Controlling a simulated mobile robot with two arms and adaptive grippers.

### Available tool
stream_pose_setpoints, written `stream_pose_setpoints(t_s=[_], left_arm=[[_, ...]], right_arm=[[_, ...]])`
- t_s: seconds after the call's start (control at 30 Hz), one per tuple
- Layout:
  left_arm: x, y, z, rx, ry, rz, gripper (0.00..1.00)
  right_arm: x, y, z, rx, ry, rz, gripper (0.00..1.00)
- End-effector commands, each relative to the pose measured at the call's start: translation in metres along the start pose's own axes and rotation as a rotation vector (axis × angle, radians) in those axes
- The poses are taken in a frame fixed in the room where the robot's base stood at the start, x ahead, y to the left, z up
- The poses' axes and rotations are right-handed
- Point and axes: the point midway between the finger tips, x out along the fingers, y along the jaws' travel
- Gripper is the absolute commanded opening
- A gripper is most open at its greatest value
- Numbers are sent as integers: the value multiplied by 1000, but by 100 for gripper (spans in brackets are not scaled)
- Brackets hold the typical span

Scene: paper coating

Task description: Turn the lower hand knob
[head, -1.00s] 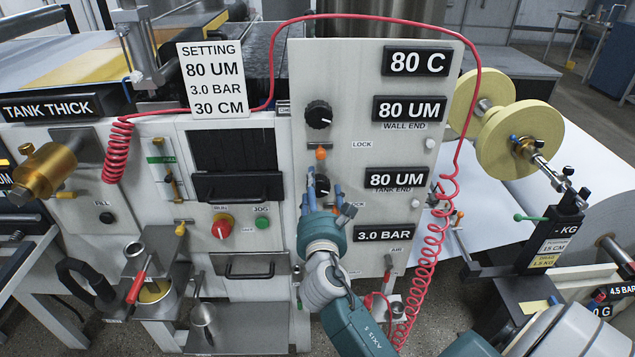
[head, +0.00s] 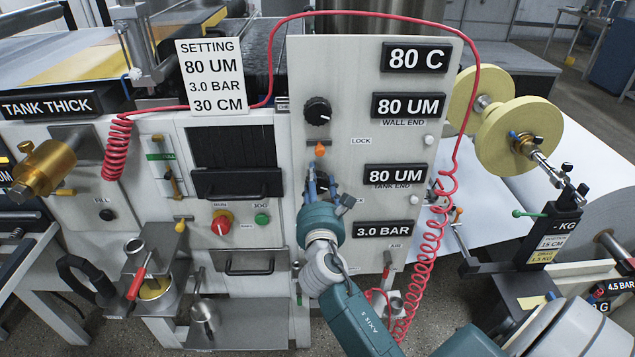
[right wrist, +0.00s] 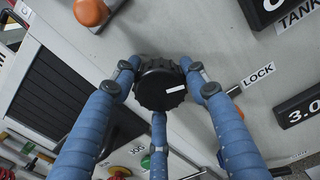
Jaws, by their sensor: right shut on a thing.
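The lower hand knob (right wrist: 160,86) is black with a ribbed rim and a white mark, and it sits on the light panel. In the right wrist view the blue fingers of my right gripper (right wrist: 158,92) close around its rim from several sides. In the head view my right gripper (head: 318,185) is at the panel beside the TANK END display (head: 395,177), and it mostly hides the lower knob. The upper black knob (head: 318,111) is above and free. My left gripper is not in view.
An orange lock lever (head: 320,150) is just above my right gripper; it also shows in the right wrist view (right wrist: 92,12). A red coiled hose (head: 432,240) hangs at the panel's right. A red knob (head: 222,223) and green button (head: 262,219) are to the left.

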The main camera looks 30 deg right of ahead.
Motion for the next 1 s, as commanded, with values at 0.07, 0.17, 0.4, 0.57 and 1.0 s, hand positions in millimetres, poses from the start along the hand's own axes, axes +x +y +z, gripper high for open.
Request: stream_pose_setpoints(t_s=[0.07,0.17,0.4,0.57,1.0], left_arm=[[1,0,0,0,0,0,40],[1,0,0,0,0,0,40],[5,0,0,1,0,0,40],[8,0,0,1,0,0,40],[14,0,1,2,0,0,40]], right_arm=[[0,0,0,24,-1,0,18],[0,0,0,71,-1,-1,18],[0,-1,0,245,-2,-1,18],[0,-1,0,375,-2,-1,18],[0,-1,0,631,-2,0,18]])
